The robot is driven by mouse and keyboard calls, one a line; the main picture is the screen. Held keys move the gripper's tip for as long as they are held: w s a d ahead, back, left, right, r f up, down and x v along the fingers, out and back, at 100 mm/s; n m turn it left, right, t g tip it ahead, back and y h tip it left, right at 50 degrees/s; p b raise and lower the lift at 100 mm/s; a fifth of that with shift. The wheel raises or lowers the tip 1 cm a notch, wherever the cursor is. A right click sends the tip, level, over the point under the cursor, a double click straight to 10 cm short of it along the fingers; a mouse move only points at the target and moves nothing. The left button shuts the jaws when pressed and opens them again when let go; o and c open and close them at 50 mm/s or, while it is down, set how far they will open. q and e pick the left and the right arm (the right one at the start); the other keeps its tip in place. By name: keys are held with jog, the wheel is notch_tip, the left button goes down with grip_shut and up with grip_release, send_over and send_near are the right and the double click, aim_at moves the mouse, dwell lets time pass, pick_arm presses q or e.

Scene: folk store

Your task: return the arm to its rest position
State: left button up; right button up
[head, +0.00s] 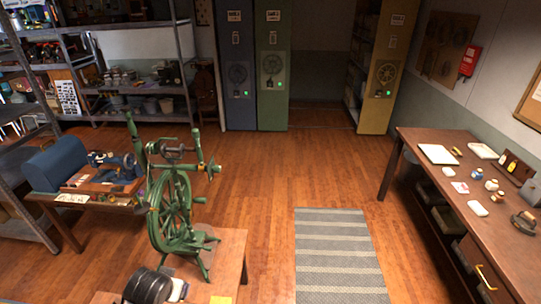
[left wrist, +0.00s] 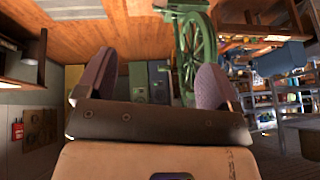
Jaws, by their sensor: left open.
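My left gripper (left wrist: 157,62) shows in the left wrist view, which is upside down. Its two fingers stand wide apart, with nothing between them. The green spinning wheel (left wrist: 190,42) appears beyond the right-hand finger; I cannot tell the distance, and no contact shows. In the head view the spinning wheel (head: 172,215) stands upright on a wooden table (head: 229,252) at lower left. Neither arm nor gripper shows in the head view. My right gripper is in neither view.
A long workbench (head: 447,192) with small items stands at right. A sewing machine (head: 118,168) sits on a left table. Tall green (head: 272,65) and yellow (head: 385,75) cabinets stand at the back. A striped rug (head: 335,255) lies on the clear middle floor.

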pick_arm(q)
jog(key=s+d+r+m+t+p, duration=0.1)
jog(key=s+d+r, duration=0.1)
jog(key=s, duration=0.3)
jog(key=s+d+r+t+h+p, duration=0.1)
jog(key=s+r, duration=0.2)
jog(key=s, duration=0.1)
jog(key=s+d+r+m+t+p, duration=0.1)
jog(key=s+d+r+p, duration=0.1)
jog(key=s, duration=0.3)
jog(key=s+d+f+g+p, duration=0.1)
jog(key=s+f+g, duration=0.1)
jog(key=s, duration=0.7)
jog(key=s+d+f+n+g+p, duration=0.1)
jog(key=s+f, duration=0.4)
jog(key=s, duration=0.5)
jog(key=shift+s+g+h+p, duration=0.15)
jog(key=shift+g+h+p, duration=0.15)
jog(key=shift+g+p, duration=0.55)
